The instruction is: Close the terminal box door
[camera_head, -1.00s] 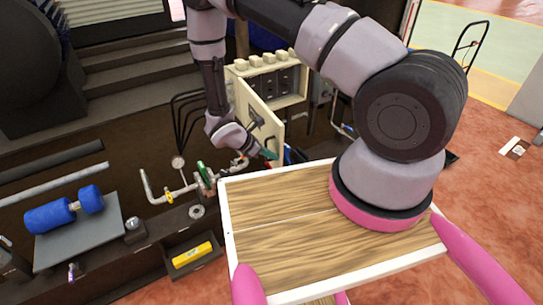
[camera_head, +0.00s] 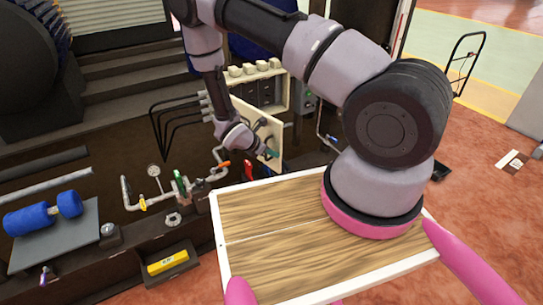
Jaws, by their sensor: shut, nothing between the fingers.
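The cream terminal box (camera_head: 283,93) stands past my wooden top, with a row of dark switches inside. My wrist hides part of the door's left side.
Pipes with a gauge (camera_head: 153,171) and a green-handled valve (camera_head: 180,178) lie left of the door. Black cables (camera_head: 165,120) run into the box from the left. A grey box with a green button (camera_head: 308,101) stands on its right. Open red floor lies further right.

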